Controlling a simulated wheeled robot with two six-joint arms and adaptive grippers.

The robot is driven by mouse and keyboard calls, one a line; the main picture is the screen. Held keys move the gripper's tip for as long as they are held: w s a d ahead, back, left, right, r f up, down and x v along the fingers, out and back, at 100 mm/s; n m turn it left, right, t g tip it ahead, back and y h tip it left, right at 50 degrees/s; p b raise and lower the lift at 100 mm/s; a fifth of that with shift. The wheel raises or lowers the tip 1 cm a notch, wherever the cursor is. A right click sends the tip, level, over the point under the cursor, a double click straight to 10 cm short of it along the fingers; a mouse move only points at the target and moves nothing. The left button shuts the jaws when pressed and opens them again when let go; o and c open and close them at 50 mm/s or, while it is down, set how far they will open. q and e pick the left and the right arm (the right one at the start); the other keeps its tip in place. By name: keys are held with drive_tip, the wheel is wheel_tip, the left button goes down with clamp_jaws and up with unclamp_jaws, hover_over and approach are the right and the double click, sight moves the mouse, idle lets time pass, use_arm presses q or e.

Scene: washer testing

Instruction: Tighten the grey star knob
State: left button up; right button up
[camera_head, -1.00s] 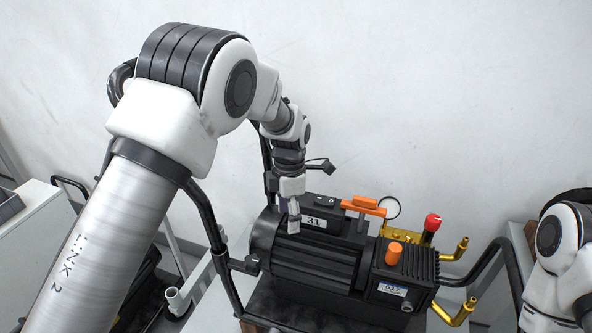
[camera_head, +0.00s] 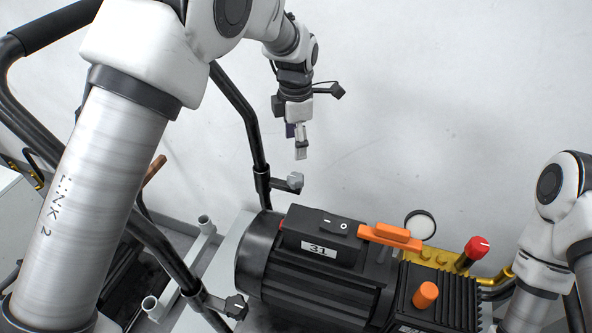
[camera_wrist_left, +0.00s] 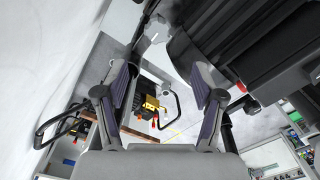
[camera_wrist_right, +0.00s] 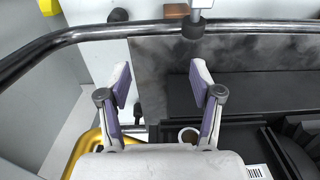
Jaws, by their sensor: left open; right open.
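The grey star knob (camera_head: 295,180) sticks out from a black clamp on the upright black handle tube behind the pump. In the left wrist view the grey knob (camera_wrist_left: 156,32) is near the top, beyond the fingertips and left of the pump. My left gripper (camera_head: 301,150) points down a little above the knob, apart from it. The left wrist view shows its two fingers spread with nothing between them. My right gripper is outside the head view; the right wrist view shows its fingers (camera_wrist_right: 160,78) open and empty.
The black pump (camera_head: 315,265), with an orange handle (camera_head: 390,237) and red knob (camera_head: 477,247), stands just in front. A black star knob (camera_head: 236,307) sits on the nearer handle tube (camera_head: 165,255). A bare wall is behind the left gripper.

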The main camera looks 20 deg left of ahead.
sight(296, 176)
use_arm(q)
wheel_tip(296, 176, down, 4)
drive_tip(key=b, duration=0.3)
drive_tip(key=shift+s+r, duration=0.15)
drive_tip(key=shift+r, duration=0.05)
drive_tip(key=shift+w+f, duration=0.25)
use_arm(e)
drive_tip(key=f, duration=0.4)
drive_tip(key=shift+w, duration=0.2)
use_arm(q)
wheel_tip(296, 176, down, 7)
drive_tip(key=shift+f+p, duration=0.1)
drive_tip(key=shift+p, duration=0.75)
drive_tip(key=shift+w+f, duration=0.1)
drive_tip(key=shift+f, duration=0.05)
drive_tip(key=c, duration=1.1)
use_arm(e)
drive_tip(key=shift+a+r, duration=0.1)
drive_tip(key=shift+r, duration=0.75)
